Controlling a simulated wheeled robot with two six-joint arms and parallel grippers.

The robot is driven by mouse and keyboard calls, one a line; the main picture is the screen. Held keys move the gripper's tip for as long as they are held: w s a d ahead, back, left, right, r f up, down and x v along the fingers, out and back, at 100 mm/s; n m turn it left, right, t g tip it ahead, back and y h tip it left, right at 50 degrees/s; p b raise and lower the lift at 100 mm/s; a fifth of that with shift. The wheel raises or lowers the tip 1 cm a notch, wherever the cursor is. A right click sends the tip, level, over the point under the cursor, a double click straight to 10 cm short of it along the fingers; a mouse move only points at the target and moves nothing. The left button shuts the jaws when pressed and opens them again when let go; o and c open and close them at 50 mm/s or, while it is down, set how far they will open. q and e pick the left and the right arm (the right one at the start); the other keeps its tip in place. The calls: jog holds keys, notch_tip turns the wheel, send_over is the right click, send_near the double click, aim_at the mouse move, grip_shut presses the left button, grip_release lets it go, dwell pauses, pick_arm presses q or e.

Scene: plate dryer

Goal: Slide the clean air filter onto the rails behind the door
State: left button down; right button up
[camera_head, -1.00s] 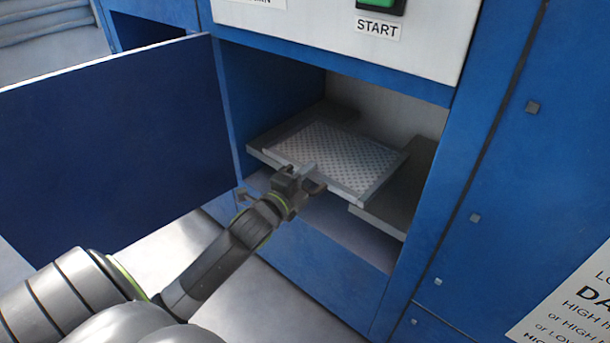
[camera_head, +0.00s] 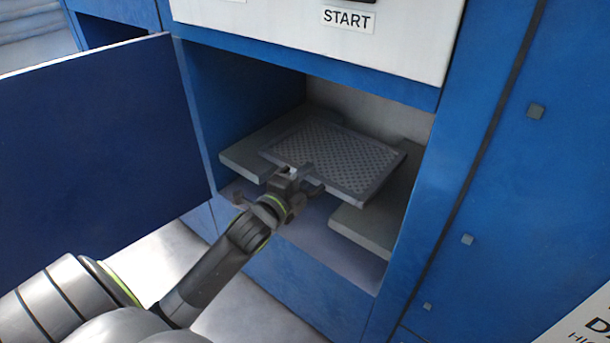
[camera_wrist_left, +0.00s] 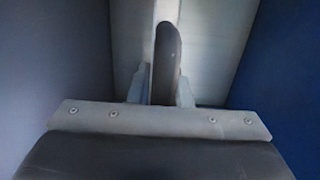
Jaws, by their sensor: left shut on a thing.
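The air filter (camera_head: 335,158) is a grey framed panel with a dotted mesh, inside the open blue compartment. It spans the gap between two grey side rails, the left rail (camera_head: 243,160) and the right rail (camera_head: 366,232). Whether it rests on them or hangs just above, I cannot tell. My left gripper (camera_head: 301,179) is shut on the filter's front edge, near its left part. The blue door (camera_head: 100,140) stands open at left. My right gripper is not in view.
The compartment's left wall (camera_head: 235,95) and right edge (camera_head: 420,215) flank the filter. A white panel with a START label (camera_head: 347,18) is above. A blue cabinet face with bolts (camera_head: 510,180) is at right. Below the rails is an open space.

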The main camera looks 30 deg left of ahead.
pick_arm(q)
jog(key=shift+w+f, duration=0.1)
jog(key=shift+f, duration=0.15)
jog(key=c, duration=1.3)
grip_release()
jog(key=shift+o, duration=0.2)
